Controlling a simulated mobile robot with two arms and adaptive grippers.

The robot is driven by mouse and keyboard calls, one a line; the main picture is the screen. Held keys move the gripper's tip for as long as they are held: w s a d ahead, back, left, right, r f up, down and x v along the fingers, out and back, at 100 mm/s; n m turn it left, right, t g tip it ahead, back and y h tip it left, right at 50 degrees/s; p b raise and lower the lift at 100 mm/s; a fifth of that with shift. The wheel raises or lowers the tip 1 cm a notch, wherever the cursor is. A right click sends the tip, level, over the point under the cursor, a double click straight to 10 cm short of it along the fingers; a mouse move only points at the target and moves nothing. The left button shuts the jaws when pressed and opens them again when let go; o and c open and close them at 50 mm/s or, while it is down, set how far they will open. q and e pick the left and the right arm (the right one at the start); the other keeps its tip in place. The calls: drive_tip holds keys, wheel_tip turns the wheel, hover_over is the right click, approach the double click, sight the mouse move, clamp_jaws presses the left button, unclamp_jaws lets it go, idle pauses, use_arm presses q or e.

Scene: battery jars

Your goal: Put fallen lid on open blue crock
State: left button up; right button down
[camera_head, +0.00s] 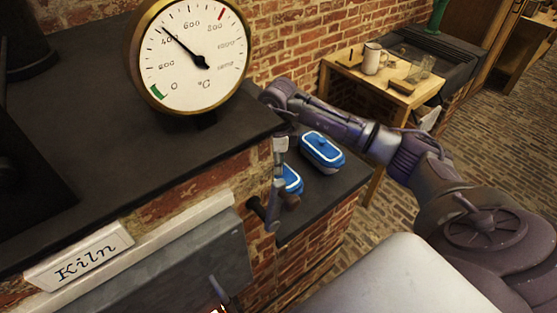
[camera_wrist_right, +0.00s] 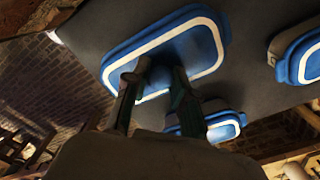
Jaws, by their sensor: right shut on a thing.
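My right gripper (camera_head: 280,200) points down at the dark lower counter, beside the kiln's corner. In the right wrist view its two fingers (camera_wrist_right: 160,70) reach onto a large blue lid (camera_wrist_right: 205,40) with a white band, and the gripper is shut on it. The exact grip point is hidden. A blue crock (camera_head: 321,150) with a white-banded top stands farther along the counter. Another blue piece (camera_head: 292,180) is partly hidden behind my gripper. The right wrist view also shows a blue-topped crock at its right edge (camera_wrist_right: 300,52) and another blue piece (camera_wrist_right: 222,128) below. My left gripper is not in view.
The kiln top (camera_head: 90,150) rises beside the lower counter (camera_head: 335,187) and bears a large temperature gauge (camera_head: 195,55). A wooden table (camera_head: 400,85) with a mug (camera_head: 372,58) stands behind. The counter's right part is clear.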

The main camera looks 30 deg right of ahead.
drive_tip(key=shift+f+b, duration=0.5)
drive_tip(key=shift+b, duration=0.05)
drive_tip(key=c, duration=0.9)
unclamp_jaws()
drive_tip(key=shift+r, duration=0.1)
drive_tip(key=shift+c, duration=0.2)
drive_tip(key=shift+r, duration=0.15)
drive_tip(key=shift+r+p, duration=0.4)
drive_tip(key=shift+p, duration=0.25)
wheel_tip(320, 180, up, 12)
drive_tip(key=b, duration=0.4)
